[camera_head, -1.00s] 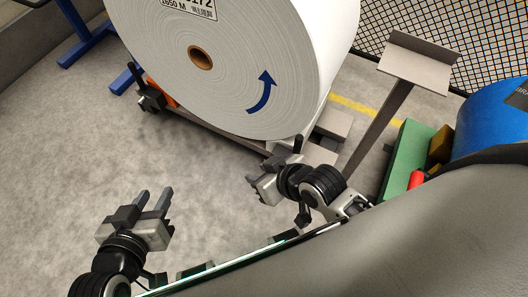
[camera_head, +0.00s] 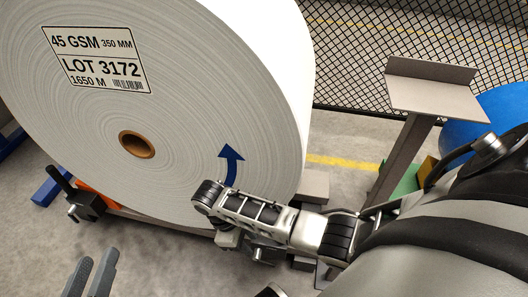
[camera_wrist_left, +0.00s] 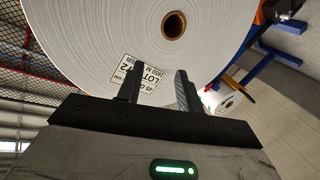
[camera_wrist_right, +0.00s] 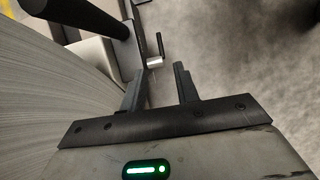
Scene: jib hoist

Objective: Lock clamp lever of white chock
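In the right wrist view a thick black lever (camera_wrist_right: 75,18) sticks out above a pale chock (camera_wrist_right: 95,52) beside the paper roll; I cannot tell whether it is locked. My right gripper (camera_wrist_right: 158,88) is open and empty, its fingers just short of these parts.
The big white paper roll (camera_head: 190,90) fills the upper left. A grey post with a tray top (camera_head: 432,90) stands right of it, before a mesh fence (camera_head: 350,50). A blue drum (camera_head: 490,115) is behind at right.

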